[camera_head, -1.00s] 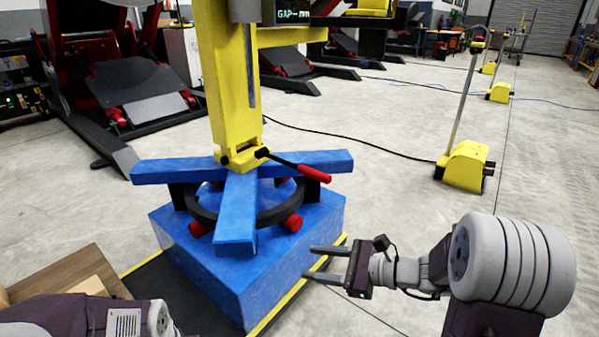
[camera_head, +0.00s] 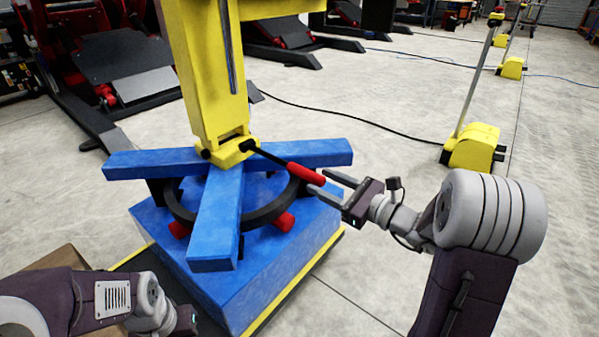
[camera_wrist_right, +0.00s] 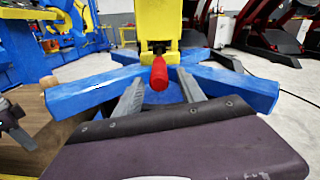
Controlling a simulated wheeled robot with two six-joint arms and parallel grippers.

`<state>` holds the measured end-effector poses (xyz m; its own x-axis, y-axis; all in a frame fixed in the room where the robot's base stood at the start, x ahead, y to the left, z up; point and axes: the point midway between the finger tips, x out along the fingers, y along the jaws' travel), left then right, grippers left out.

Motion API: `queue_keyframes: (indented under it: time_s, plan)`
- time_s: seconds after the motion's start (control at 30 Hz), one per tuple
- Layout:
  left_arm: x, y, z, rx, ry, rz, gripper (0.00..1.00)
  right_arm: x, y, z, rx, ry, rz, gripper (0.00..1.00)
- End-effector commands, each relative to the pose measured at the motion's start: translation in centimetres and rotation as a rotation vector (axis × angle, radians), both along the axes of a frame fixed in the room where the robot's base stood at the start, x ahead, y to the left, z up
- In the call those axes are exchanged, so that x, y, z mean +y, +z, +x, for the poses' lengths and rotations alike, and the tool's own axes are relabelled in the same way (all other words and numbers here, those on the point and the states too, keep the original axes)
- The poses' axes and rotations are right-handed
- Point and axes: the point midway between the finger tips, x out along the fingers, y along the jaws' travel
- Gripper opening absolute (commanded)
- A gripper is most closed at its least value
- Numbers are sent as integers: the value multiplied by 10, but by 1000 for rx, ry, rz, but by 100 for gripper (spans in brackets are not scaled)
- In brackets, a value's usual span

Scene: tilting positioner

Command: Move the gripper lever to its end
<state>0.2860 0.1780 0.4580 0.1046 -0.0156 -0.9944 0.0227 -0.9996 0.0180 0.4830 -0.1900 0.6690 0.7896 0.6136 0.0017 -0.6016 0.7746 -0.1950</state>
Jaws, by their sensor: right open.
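The lever has a black rod and a red handle (camera_head: 306,174). It comes out of the foot of the yellow column (camera_head: 212,90) and points right and toward me in the head view. My right gripper (camera_head: 318,182) is open, with its fingertips near the end of the red handle. In the right wrist view the red handle (camera_wrist_right: 159,74) shows end-on, above and between the two grey fingers (camera_wrist_right: 159,95). Whether a finger touches it I cannot tell. My left arm is at the lower left of the head view, and its fingers do not show clearly.
Blue arms (camera_head: 215,225) spread from the column's foot over a black ring (camera_head: 270,212) and a blue base (camera_head: 285,262). A brown box (camera_head: 60,258) stands at lower left, partly behind my left arm.

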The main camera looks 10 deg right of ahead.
Motion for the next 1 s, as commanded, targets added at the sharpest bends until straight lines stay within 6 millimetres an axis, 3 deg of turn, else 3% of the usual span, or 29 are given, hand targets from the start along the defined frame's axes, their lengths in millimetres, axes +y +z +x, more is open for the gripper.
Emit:
queue_keyframes:
  time_s: [0.1, 0.3, 0.67, 0.7, 0.87, 1.0]
  plan:
    - [0, -18, 0, 0, 0, 0, 0, 18, -6, 20, -3, 7, -1, 47]
    - [0, -33, 0, 0, 0, 0, 0, 40, -4, 49, -2, 4, 0, 47]
    - [0, -34, 0, 0, 0, 0, 0, 47, 0, 59, 1, 0, 1, 47]
    - [0, -34, 0, 0, 0, 0, 0, 47, 0, 59, 1, 0, 1, 44]
    - [0, -34, 0, 0, 0, 0, 0, 47, 0, 59, 1, 1, 1, 0]
    - [0, -34, 0, 0, 0, 0, 0, 47, -1, 59, 1, 1, 1, 0]
